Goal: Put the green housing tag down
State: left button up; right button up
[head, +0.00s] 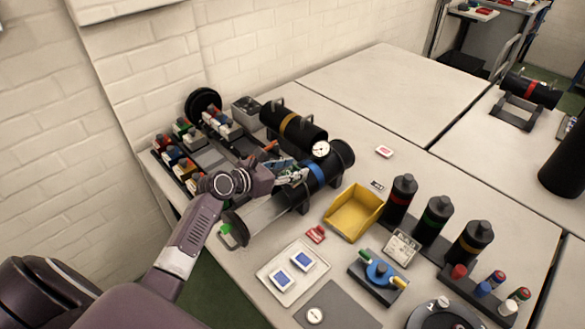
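A small bright green piece (226,229), which looks like the green housing tag, is at the near left end of the clear cylinder (268,212), by its dark end ring near the table edge. My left gripper (293,176) is over the dark cylinder with the blue band (317,170), well to the upper right of the green piece. Its fingers are small and blend with the parts behind them, so I cannot tell whether they are open or hold anything. My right gripper is not in view.
A red tag (316,234) lies in front of a yellow bin (354,212). Several black bottles, including one with a green band (434,220), stand at right. A white tray (292,272) lies near the front edge. The back table (395,82) is clear.

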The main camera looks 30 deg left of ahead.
pick_arm(q)
jog(key=shift+r, duration=0.25)
jog(key=b+v, duration=0.1)
jog(key=v, duration=1.1)
jog(key=shift+f, duration=0.15)
